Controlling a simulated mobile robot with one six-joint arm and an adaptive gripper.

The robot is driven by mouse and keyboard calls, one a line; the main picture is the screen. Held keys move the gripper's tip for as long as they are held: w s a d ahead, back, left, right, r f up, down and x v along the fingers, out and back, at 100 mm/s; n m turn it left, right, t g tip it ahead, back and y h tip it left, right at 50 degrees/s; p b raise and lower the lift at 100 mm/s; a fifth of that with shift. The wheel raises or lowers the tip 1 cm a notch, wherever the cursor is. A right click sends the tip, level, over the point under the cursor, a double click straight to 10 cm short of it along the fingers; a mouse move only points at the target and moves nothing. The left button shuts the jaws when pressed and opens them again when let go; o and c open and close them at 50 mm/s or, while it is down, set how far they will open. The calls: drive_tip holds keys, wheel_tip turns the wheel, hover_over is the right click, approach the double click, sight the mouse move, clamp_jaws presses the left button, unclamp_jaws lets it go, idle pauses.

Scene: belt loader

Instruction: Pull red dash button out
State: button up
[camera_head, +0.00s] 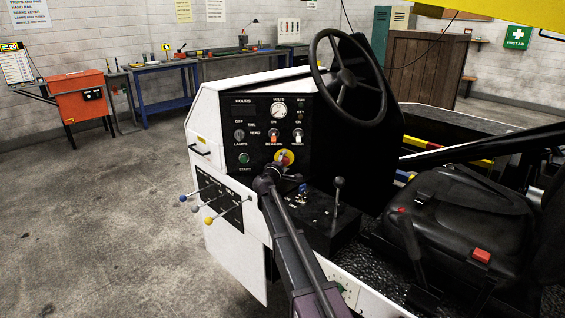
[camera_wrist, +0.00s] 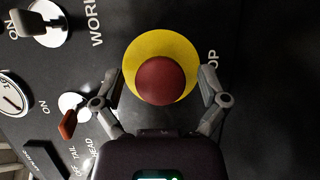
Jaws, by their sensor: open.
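The red dash button (camera_wrist: 161,81) is a round mushroom head on a yellow disc (camera_wrist: 160,47) on the black dash panel. My gripper (camera_wrist: 161,84) is open in the wrist view, with one finger on each side of the button. Dark gaps show between the fingers and the red head, so they look apart from it. In the head view my gripper (camera_head: 271,174) is right in front of the button, its fingers too small to make out.
Close by on the panel are an orange toggle (camera_wrist: 68,124), a white-based toggle (camera_wrist: 42,24), a gauge (camera_head: 279,110) and a green start button (camera_head: 244,158). A steering wheel (camera_head: 347,112) stands above right. Levers with coloured knobs (camera_head: 208,221) stick out at lower left.

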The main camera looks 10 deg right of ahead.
drive_tip(key=shift+c, duration=0.2)
clamp_jaws()
drive_tip(key=shift+s+a, duration=0.15)
drive_tip(key=shift+s, duration=0.8)
drive_tip(key=shift+o, duration=0.2)
unclamp_jaws()
drive_tip(key=shift+w, duration=0.15)
